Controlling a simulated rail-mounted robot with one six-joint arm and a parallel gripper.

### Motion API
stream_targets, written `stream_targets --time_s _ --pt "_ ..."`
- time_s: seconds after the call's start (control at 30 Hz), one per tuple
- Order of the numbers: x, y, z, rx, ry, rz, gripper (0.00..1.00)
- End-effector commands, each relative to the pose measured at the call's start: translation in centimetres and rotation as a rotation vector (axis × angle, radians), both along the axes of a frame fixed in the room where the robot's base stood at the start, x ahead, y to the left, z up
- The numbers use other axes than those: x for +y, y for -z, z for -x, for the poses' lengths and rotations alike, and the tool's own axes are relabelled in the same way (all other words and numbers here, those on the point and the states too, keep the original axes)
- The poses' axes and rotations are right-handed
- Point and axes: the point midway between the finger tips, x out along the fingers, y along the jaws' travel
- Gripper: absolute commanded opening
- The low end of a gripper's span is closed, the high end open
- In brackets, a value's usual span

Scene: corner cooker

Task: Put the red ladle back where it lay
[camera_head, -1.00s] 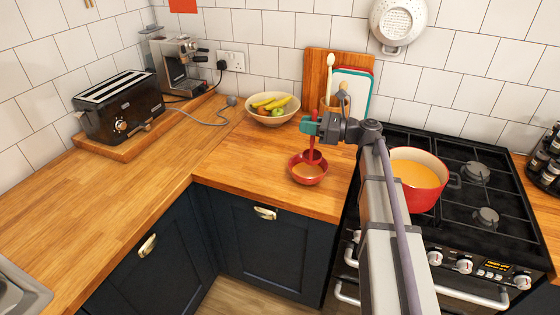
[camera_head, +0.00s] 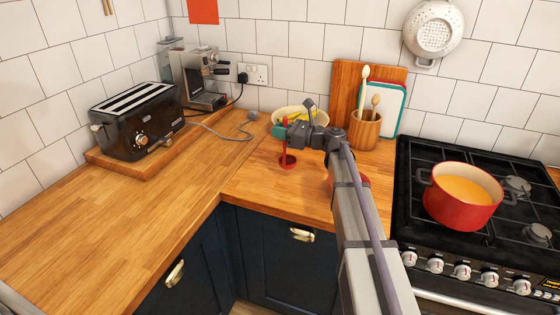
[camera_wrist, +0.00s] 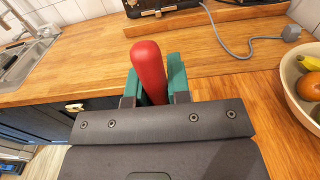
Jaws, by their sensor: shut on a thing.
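My gripper (camera_head: 281,130) is shut on the handle of the red ladle (camera_head: 288,161), with its teal fingers around it. The ladle hangs upright, head down, over the wooden counter in the head view. I cannot tell whether its head touches the wood. The ladle handle (camera_wrist: 149,68) stands up between the fingers in the wrist view, and its lower part is hidden there. A small red bowl (camera_head: 364,181) stands on the counter to the right of the ladle, mostly hidden behind my arm. The red pot (camera_head: 462,207) of orange soup stands on the cooker.
A fruit bowl (camera_head: 320,114) stands behind my gripper, partly hidden. A utensil pot (camera_head: 364,131) and cutting boards (camera_head: 345,92) are at the back wall. The left counter (camera_head: 110,210) is clear.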

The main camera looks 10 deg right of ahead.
Motion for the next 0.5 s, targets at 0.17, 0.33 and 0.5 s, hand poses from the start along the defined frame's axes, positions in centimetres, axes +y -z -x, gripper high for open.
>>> stream_targets --time_s 0.17,0.33,0.5 --pt "0.0 1.3 0.0 0.000 0.000 0.000 0.00" --pt "0.0 4.6 0.0 0.000 0.000 0.000 0.00" --pt "0.0 4.1 0.0 0.000 0.000 0.000 0.00"
